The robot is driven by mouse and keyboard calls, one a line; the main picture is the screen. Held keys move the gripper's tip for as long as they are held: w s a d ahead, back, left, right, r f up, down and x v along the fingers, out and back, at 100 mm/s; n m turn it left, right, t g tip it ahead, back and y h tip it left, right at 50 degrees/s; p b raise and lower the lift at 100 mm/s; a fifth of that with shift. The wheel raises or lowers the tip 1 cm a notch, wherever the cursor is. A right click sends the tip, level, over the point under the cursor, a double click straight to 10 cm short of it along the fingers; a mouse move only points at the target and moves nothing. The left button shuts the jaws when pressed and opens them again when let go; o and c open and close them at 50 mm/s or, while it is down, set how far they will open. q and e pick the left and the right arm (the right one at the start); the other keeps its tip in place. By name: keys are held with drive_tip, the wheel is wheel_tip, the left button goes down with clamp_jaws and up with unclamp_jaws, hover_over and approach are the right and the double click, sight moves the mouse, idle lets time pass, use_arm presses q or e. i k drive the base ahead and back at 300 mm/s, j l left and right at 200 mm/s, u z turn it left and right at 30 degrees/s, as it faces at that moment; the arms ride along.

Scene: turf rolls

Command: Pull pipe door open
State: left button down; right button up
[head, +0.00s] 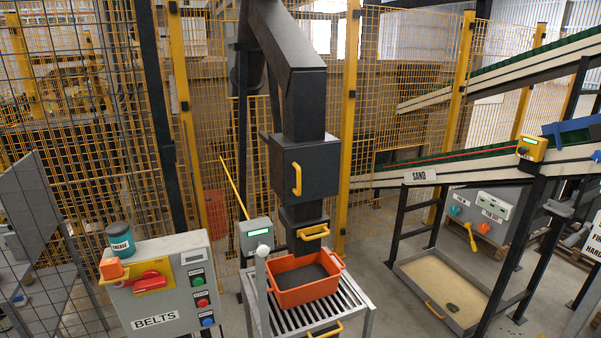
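The dark pipe (302,110) comes down from the top centre of the head view. A square black door (315,169) with a vertical yellow handle (297,179) is on the pipe's boxed section and looks closed. Below it, a smaller dark section carries a horizontal yellow handle (313,232). An orange crate (293,297) with dark material inside stands under the pipe's outlet on a slatted grey stand (345,311). Neither of my grippers shows in the head view.
A grey BELTS panel (180,255) with a red switch, buttons and a GREASE can (120,239) stands at the left. A small grey display box (256,234) is beside the pipe. Conveyors and a sand tray (455,278) fill the right. Yellow mesh fencing (400,130) closes the back.

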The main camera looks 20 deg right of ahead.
sight(312, 172)
drive_tip(key=i+l+z, duration=0.1)
drive_tip(key=z, duration=0.3)
drive_tip(key=i+l+z, duration=0.1)
drive_tip(key=z, duration=0.3)
drive_tip(key=i+z, duration=0.1)
drive_tip(key=z, duration=0.35)
drive_tip(key=i+z, duration=0.15)
drive_tip(key=z, duration=0.25)
drive_tip(key=i, duration=0.15)
